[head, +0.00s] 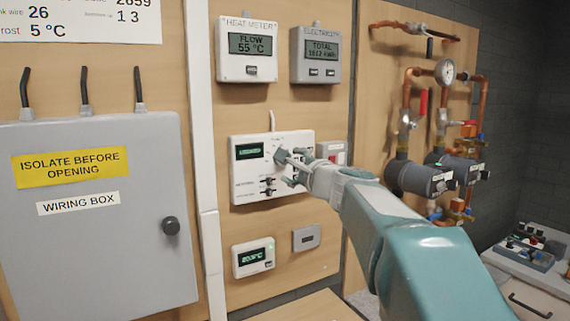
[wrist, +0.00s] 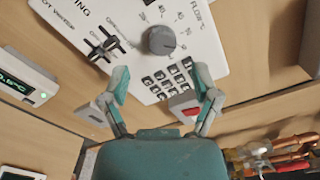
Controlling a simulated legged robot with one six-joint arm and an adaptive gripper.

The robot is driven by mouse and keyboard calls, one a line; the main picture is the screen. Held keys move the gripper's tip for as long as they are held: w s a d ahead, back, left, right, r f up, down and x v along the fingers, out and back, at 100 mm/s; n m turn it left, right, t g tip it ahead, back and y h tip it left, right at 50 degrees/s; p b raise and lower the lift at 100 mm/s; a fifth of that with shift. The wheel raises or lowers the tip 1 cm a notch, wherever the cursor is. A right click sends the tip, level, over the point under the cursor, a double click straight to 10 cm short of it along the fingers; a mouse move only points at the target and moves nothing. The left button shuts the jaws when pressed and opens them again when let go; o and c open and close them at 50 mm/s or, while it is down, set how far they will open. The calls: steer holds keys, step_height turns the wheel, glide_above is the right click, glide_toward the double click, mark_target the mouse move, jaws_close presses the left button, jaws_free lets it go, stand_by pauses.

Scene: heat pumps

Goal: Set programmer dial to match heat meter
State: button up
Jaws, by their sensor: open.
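The heat meter (head: 229,69) is a white wall box whose display reads FLOW 55 °C. Below it the white programmer (head: 243,172) has a green-lit display, too small to read, and a grey round dial (head: 281,156). In the wrist view the dial (wrist: 162,40) sits on the programmer's face (wrist: 128,14) with a FLOW °C scale around it; its setting is not clear. My gripper (head: 291,168) is in front of the programmer. In the wrist view my gripper (wrist: 162,78) is open and empty, its fingertips apart on either side, short of the dial.
The programmer also has sliders (wrist: 104,44) and a keypad (wrist: 167,80). An electricity meter (head: 316,70), a small thermostat (head: 252,258) and a red-buttoned switch (head: 332,152) are nearby. A wiring box (head: 90,250) stands left; copper pipework (head: 405,100) is to the right.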

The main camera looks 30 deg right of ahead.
steer(key=s, duration=0.7)
steer(key=shift+s, duration=0.25)
steer(key=shift+f, duration=0.1)
steer(key=w+n, duration=1.2)
steer(key=n, duration=1)
steer(key=shift+a+r, duration=0.2)
steer(key=shift+r, duration=0.1)
jaws_close()
